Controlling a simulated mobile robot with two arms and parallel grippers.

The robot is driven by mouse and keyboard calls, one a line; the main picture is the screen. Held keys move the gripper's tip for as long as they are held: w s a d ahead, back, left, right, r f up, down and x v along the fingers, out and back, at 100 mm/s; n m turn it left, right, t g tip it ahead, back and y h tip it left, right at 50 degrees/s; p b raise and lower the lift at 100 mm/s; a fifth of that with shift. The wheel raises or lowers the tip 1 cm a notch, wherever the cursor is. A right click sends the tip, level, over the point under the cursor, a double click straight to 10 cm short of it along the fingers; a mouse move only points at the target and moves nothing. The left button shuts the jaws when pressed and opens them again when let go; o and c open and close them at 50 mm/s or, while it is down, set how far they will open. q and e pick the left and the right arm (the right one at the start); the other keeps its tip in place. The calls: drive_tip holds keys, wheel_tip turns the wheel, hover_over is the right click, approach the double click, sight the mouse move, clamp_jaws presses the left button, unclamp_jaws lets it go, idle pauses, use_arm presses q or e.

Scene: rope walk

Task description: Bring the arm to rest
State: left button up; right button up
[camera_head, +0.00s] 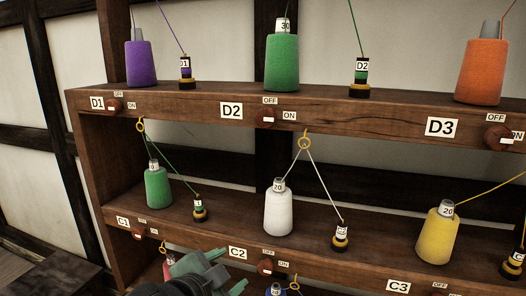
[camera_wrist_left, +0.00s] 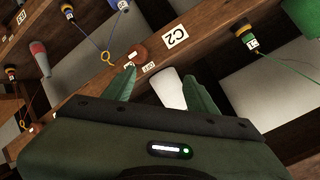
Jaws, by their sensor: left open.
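My left gripper (camera_head: 226,270) is at the bottom of the head view, in front of the lower shelf edge, left of the C2 label (camera_head: 238,253). Its two green fingers stand apart. In the left wrist view the open fingers (camera_wrist_left: 163,88) show near the C2 label (camera_wrist_left: 175,38) and a red-brown knob (camera_wrist_left: 138,54). A white thread cone (camera_wrist_left: 169,90) appears between the fingers, seemingly beyond them, and nothing is visibly gripped. My right gripper is not in view.
A wooden rack (camera_head: 190,104) holds purple (camera_head: 141,65), green (camera_head: 281,63), orange (camera_head: 481,72), white (camera_head: 278,213) and yellow (camera_head: 436,236) thread cones. Small bobbins, thin threads and rotary switches (camera_head: 267,118) line its shelves. More cones stand below, close to my gripper.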

use_arm(q)
drive_tip(key=s+a+f+n+g+y, duration=0.1)
drive_tip(key=s+a+f+n+g, duration=0.15)
drive_tip(key=s+f, duration=0.45)
drive_tip(key=s+a+f+n+g+y, duration=0.15)
drive_tip(key=s+a+f+n, duration=0.25)
drive_tip(key=f, duration=0.7)
drive_tip(key=s+a+f+n+g+y, duration=0.1)
drive_tip(key=s+a+f+n+g, duration=0.15)
drive_tip(key=s+f, duration=0.35)
drive_tip(key=s+a+f+n+g, duration=0.15)
drive_tip(key=s+a+f, duration=0.25)
drive_tip(key=s, duration=0.4)
wheel_tip(320, 180, down, 32)
drive_tip(key=s+g+b, duration=0.2)
drive_tip(key=s+b, duration=0.1)
drive_tip(key=b, duration=0.2)
drive_tip(key=s+a+f+b, duration=0.3)
drive_tip(key=s+f, duration=1.3)
drive_tip(key=f, duration=0.3)
drive_tip(key=shift+a+m+g+b, duration=0.2)
drive_tip(key=shift+m+g+b, duration=0.15)
drive_tip(key=shift+g, duration=0.05)
drive_tip(key=shift+y, duration=0.25)
